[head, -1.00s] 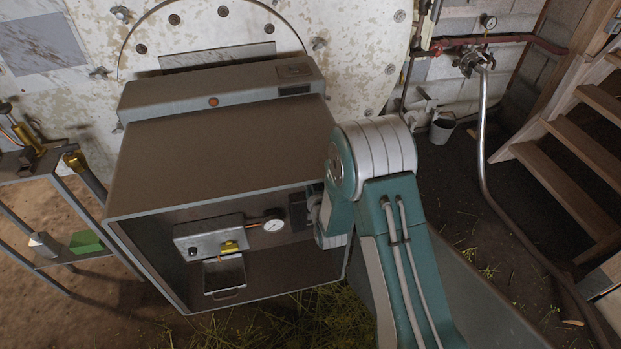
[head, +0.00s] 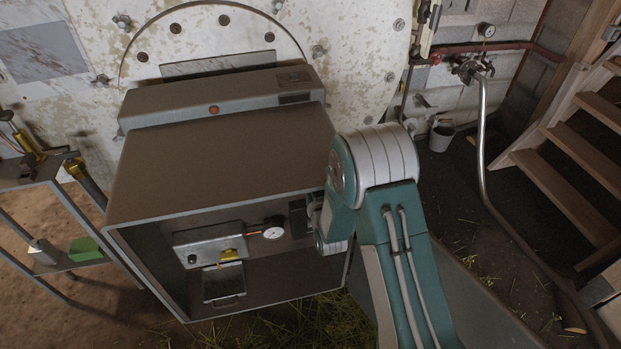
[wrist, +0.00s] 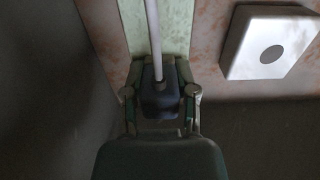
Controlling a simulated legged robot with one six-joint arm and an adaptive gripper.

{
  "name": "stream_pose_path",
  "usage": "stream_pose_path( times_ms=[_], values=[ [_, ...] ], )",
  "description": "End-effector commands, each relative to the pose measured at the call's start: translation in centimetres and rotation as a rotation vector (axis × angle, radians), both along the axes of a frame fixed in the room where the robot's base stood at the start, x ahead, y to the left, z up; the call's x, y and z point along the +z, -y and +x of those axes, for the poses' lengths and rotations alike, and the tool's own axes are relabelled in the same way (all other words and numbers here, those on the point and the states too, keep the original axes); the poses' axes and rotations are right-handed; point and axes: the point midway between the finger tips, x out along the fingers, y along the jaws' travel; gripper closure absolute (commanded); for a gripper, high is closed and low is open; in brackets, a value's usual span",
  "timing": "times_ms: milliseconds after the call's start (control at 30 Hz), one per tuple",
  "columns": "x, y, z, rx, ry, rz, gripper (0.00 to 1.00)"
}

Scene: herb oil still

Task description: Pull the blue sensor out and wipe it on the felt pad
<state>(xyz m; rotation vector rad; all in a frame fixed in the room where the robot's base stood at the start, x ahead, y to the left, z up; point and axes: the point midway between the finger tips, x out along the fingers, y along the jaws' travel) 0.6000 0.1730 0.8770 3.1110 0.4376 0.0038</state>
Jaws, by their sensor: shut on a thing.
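In the wrist view my gripper (wrist: 160,106) is shut on a dark blue-black handle (wrist: 160,92), which I take for the blue sensor. A thin pale rod (wrist: 153,38) runs from the handle up past the top of the picture, so its far end is out of view. A pale green strip (wrist: 178,28) lies behind the rod; I cannot tell whether it is the felt pad or how far off it is. In the head view my arm reaches into the right side of the open grey cabinet (head: 220,160), and my gripper is hidden there.
A white block with a grey round spot (wrist: 285,30) sits at upper right in the wrist view. Inside the cabinet are a metal box (head: 208,243), a round gauge (head: 273,232) and a small tray (head: 223,300). A side shelf holds a green block (head: 84,248).

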Motion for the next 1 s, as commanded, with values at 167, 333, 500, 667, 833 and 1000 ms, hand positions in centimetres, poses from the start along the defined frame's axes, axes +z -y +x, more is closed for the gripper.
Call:
stream_pose_path(
  times_ms=[167,333,500,667,833,1000],
  values=[
    [-0.9,0.0,0.0,0.000,-0.004,-0.001,1.00],
    [-1.6,0.0,0.0,0.000,-0.004,-0.001,1.00],
    [-2.4,0.0,0.0,0.000,-0.005,-0.001,1.00],
    [-3.1,0.0,0.0,0.000,-0.006,-0.002,1.00],
    [-3.5,0.0,-0.1,0.000,-0.005,-0.001,1.00],
    [-3.1,0.0,-0.1,0.000,-0.003,-0.001,1.00]
  ],
)
